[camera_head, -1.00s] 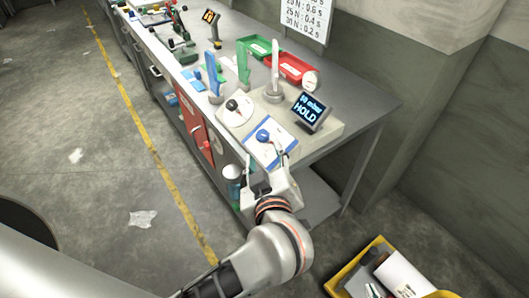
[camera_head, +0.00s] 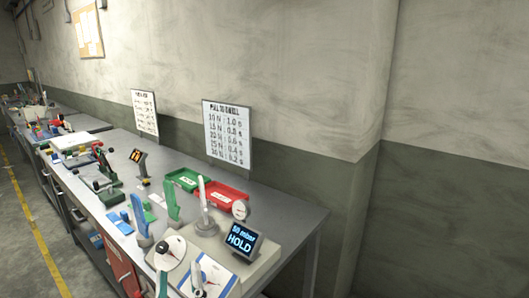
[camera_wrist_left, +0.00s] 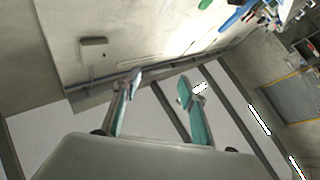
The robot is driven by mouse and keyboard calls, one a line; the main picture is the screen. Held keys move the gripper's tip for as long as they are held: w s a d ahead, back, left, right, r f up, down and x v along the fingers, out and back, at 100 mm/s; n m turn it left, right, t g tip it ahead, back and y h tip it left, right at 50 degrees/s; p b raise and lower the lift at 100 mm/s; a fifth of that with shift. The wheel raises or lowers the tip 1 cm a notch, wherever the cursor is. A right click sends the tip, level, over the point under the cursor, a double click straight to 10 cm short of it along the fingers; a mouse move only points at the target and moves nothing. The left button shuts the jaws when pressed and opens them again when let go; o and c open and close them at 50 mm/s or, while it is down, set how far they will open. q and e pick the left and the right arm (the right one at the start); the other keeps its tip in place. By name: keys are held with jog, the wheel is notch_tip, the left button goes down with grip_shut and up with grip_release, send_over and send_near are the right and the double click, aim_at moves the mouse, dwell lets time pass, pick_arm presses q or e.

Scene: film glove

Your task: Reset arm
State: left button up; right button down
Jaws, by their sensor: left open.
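My left gripper (camera_head: 180,283) shows only by its fingertips at the bottom edge of the head view, in front of the white panel (camera_head: 213,277) at the bench's near end. In the left wrist view the same gripper (camera_wrist_left: 158,88) has its two teal-padded fingers spread apart, with nothing between them. The rest of the left arm is out of the head view. My right gripper is in neither view.
A grey workbench (camera_head: 290,208) runs along the wall. On it stand a display reading HOLD (camera_head: 241,241), a red tray (camera_head: 222,194), a green tray (camera_head: 183,179), upright handles and a pull-to-dwell sign (camera_head: 228,134). Floor with a yellow line (camera_head: 37,232) lies left.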

pick_arm(q)
jog(key=s+d+f+m+g+h, duration=0.1)
jog(key=d+f+m+g+h, duration=0.1)
jog(key=f+m+h, duration=0.5)
jog(key=s+d+f+m+g+h, duration=0.1)
jog(key=d+f+m+g+h, duration=0.25)
jog(key=f, duration=0.75)
jog(key=s+a+f+g+y, duration=0.1)
jog(key=s+a+f+g, duration=0.2)
jog(key=f, duration=0.8)
jog(key=s+a+f+g+y, duration=0.2)
jog(key=s+a+f+g, duration=0.1)
jog(key=s+a+f, duration=0.4)
notch_tip(320, 180, down, 4)
jog(key=shift+s+a+r+g, duration=0.1)
jog(key=shift+s+a+g, duration=0.25)
jog(key=shift+a, duration=0.2)
